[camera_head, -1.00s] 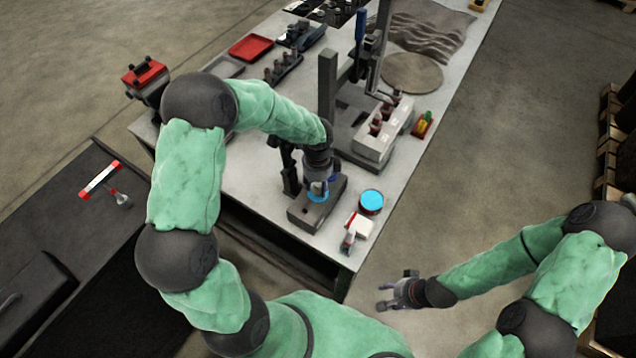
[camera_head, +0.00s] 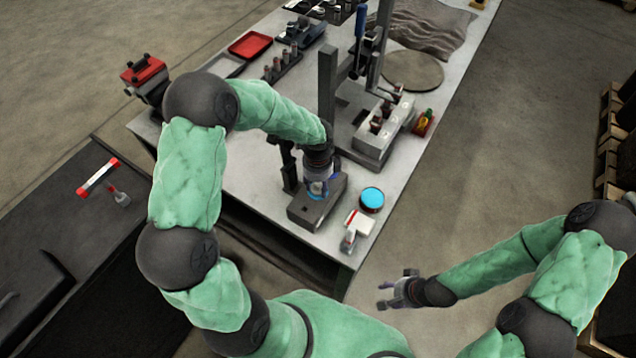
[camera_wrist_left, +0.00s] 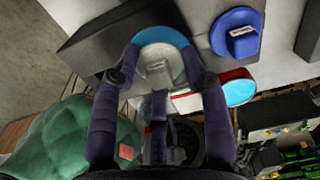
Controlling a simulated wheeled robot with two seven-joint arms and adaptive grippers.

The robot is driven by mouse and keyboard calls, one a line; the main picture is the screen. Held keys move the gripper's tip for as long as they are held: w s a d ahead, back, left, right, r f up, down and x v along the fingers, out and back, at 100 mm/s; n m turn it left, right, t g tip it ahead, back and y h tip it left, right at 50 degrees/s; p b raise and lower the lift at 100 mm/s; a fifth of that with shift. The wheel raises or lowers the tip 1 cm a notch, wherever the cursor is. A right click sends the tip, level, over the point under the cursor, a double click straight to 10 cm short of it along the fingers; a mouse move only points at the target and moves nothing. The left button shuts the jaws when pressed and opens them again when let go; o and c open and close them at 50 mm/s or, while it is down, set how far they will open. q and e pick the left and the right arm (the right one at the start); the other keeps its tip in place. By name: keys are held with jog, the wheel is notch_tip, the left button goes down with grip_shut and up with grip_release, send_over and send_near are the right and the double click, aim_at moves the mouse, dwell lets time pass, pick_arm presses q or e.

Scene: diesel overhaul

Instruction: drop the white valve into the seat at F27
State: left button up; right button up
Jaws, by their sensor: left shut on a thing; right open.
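My left gripper (camera_head: 318,190) is over the dark grey block (camera_head: 302,213) near the front of the bench. It is shut on a pale piece, apparently the white valve (camera_wrist_left: 157,102), which shows between the fingers in the left wrist view. My right gripper (camera_head: 400,291) is open and empty, off the bench to the right.
A red tray (camera_head: 250,44) lies at the back left.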

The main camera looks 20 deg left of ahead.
pick_arm(q)
jog(key=shift+f, duration=0.4)
dwell(0.3)
jog(key=o, duration=1.7)
jog(key=shift+r, duration=0.1)
jog(key=shift+r+p, duration=3.1)
jog(key=shift+r, duration=0.85)
